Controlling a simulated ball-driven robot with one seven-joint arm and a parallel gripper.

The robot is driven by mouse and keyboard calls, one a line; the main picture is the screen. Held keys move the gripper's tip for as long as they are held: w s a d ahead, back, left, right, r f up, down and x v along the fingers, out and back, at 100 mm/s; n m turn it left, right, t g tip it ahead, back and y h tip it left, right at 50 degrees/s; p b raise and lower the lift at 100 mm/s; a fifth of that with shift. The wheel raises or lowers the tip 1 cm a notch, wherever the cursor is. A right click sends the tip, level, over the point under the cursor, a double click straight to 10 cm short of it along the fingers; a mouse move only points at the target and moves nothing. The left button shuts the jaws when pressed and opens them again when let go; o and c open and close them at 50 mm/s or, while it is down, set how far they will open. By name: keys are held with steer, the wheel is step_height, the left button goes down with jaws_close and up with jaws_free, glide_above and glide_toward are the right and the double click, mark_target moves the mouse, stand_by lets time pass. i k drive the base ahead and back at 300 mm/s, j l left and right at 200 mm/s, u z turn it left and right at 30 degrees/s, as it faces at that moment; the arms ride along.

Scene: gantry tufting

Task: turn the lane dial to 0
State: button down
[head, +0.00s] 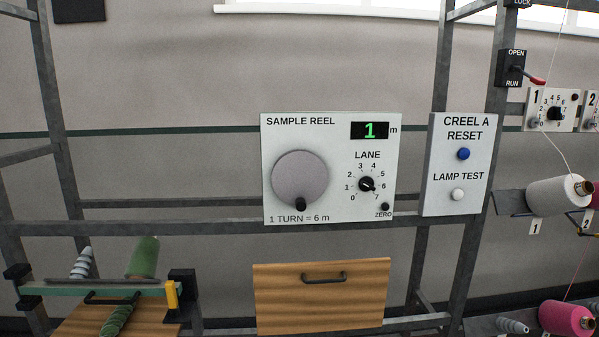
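The lane dial (367,184) is a small black knob on the white sample reel panel (335,210), in the middle of the head view. Numbers 0 to 7 ring it clockwise, with 0 at the lower left and 7 at the lower right. Its pale pointer mark seems to point right and slightly down, near 6 or 7; it is too small to read exactly. The display (370,131) above it shows a green 1 with an "m" beside it. My gripper is not in view.
On the same panel are a large grey reel crank (300,178) at the left and a small black zero button (385,207) below right of the dial. The creel reset panel (457,205) stands to the right. A wooden drawer (322,305) lies below. Nothing blocks the dial.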

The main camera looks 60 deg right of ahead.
mark_target(366, 183)
steer(key=z, duration=1.2)
